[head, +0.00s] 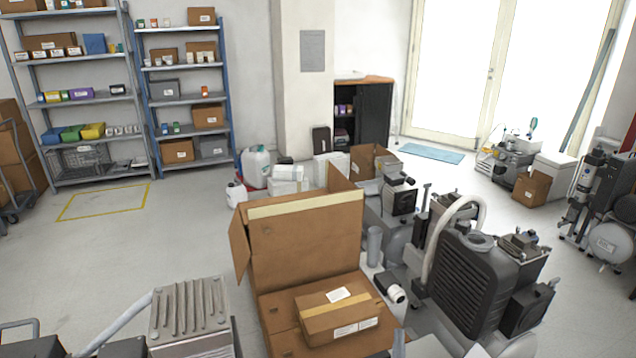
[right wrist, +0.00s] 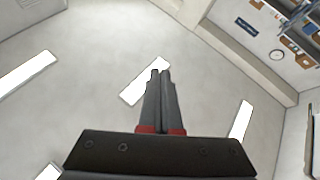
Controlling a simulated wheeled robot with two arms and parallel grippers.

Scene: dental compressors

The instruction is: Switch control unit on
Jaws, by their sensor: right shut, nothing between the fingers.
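I cannot tell for sure which part is the control unit. A large compressor with a black ribbed housing (head: 472,282) and a pale curved hose (head: 446,232) stands at the right of centre in the head view. Dark boxes sit beside it, one at its right (head: 524,308) and one further back (head: 403,201). No switch can be made out. My right gripper (right wrist: 160,73) shows in the right wrist view with its dark fingers together and nothing between them. It points up at the ceiling, away from the machines. I cannot make out either gripper clearly in the head view.
An open cardboard box (head: 305,238) with a smaller closed box (head: 338,311) stands in front at centre. A grey ribbed machine (head: 190,312) is at the front left. Shelves (head: 187,98) line the back wall. More compressors (head: 608,240) stand at far right. The left floor is clear.

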